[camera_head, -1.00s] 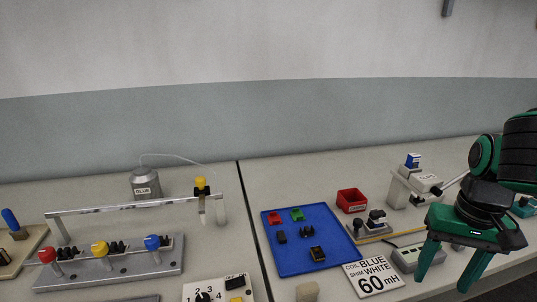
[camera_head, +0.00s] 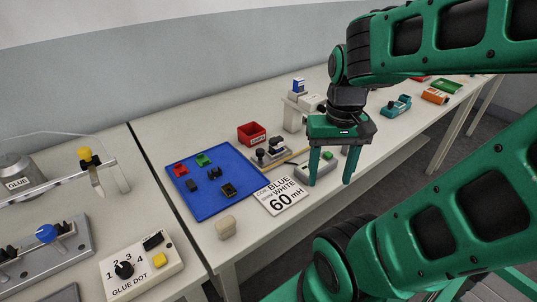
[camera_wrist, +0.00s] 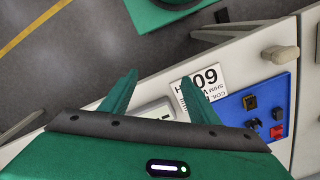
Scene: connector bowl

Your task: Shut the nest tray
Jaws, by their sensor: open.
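A small grey tray with a black knob and dark clamp parts (camera_head: 268,153) sits in front of the pale press (camera_head: 294,116); I take it for the nest tray. It stands out from the press toward the front of the table, with a yellowish strip along its side. My gripper (camera_head: 331,180) is open and empty, pointing down near the front edge, to the right of this tray and apart from it. In the wrist view my open fingers (camera_wrist: 160,78) show over the table edge, with nothing between them held. The nest tray is not clearly visible there.
A grey box with a green button (camera_head: 318,171) is close behind my fingers. A teal device (camera_head: 397,107) stands to the right.

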